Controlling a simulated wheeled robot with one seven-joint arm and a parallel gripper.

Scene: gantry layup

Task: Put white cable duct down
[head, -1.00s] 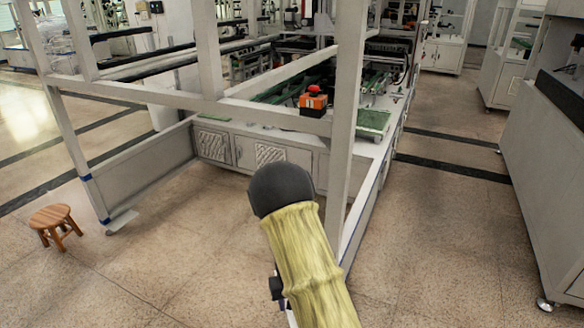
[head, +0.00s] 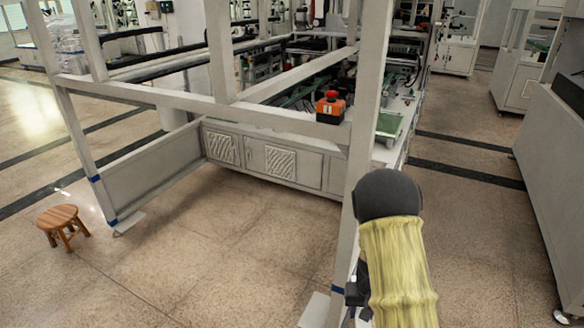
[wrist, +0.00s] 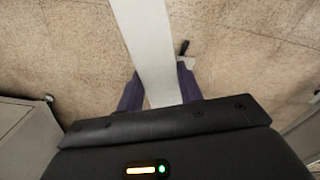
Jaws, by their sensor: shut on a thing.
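The white cable duct (wrist: 148,45) runs from the top of the wrist view down between the fingers of my gripper (wrist: 160,88). My gripper is shut on it, with one dark purple finger on each side. The duct reaches past the top edge of the wrist view, so its far end is out of sight. Speckled floor shows behind it on both sides. In the head view my yellow-sleeved arm hides most of the gripper, and I cannot clearly make out the duct there.
A white gantry frame (head: 222,62) stands ahead, its near post close to my arm. A wooden stool (head: 62,222) stands at left. Grey cabinets (head: 560,170) line the right; the aisle floor (head: 470,230) between is clear.

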